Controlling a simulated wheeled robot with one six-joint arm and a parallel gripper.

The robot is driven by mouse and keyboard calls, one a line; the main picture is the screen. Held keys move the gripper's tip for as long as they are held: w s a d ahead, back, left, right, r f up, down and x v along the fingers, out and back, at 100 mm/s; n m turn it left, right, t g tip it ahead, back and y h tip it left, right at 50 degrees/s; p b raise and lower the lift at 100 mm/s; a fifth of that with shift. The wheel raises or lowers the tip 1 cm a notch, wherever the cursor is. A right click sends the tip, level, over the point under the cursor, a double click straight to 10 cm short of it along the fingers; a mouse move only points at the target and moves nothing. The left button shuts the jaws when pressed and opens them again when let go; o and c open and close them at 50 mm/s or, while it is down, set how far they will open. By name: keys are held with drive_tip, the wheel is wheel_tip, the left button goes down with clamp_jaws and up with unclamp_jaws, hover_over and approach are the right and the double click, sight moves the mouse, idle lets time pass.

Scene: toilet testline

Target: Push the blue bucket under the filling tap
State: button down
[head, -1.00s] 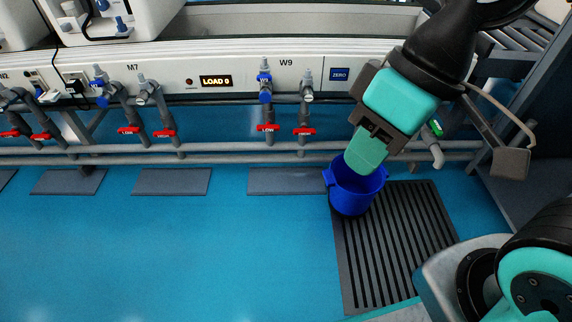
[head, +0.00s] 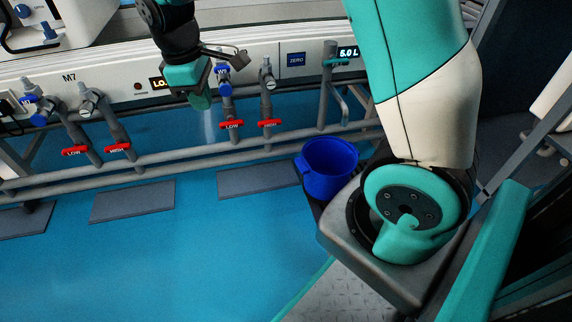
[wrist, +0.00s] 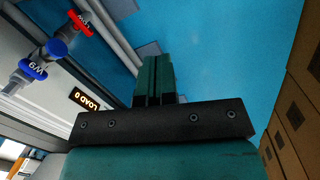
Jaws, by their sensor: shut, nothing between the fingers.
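The blue bucket (head: 330,170) stands upright at the centre right of the head view, on or beside the dark grate, which is mostly hidden by my body. The filling tap (head: 335,85), a grey pipe with a green handle, hangs behind and above it. Its spout shows just above the bucket's back right rim; I cannot tell whether they line up. My gripper (head: 203,101) is shut and empty, up left of the bucket and clear of it, in front of the panel. Its shut fingers (wrist: 153,80) also show in the wrist view, pointing over blue floor.
Blue and red valves (head: 230,100) stand close to my gripper, and they show in the wrist view (wrist: 35,68). Grey pipes (head: 200,155) run along the bench front. Dark floor plates (head: 132,200) lie below. The blue floor at left is clear.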

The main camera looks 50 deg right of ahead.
drive_tip(key=w+d+f+n+g+h+b, duration=0.1)
drive_tip(key=w+d+f+h+b, duration=0.2)
drive_tip(key=f, duration=0.4)
drive_tip(key=w+d+f+g, duration=0.1)
drive_tip(key=w+d+f, duration=0.2)
drive_tip(key=d+f, duration=0.3)
drive_tip(key=w+d+f+n+g+h+b, duration=0.1)
drive_tip(key=w+d+f+h+b, duration=0.15)
drive_tip(key=f, duration=0.55)
drive_tip(key=s+d+f+g+b, duration=0.1)
drive_tip(key=s+d+f+b, duration=0.2)
drive_tip(key=d+f, duration=0.4)
drive_tip(key=s+d+f+b, duration=0.4)
drive_tip(key=d+f, duration=0.3)
drive_tip(key=f, duration=0.2)
drive_tip(key=shift+s+d+n+g+h+b, duration=0.3)
drive_tip(key=shift+n+g+h+b, duration=0.15)
drive_tip(key=shift+b, duration=0.45)
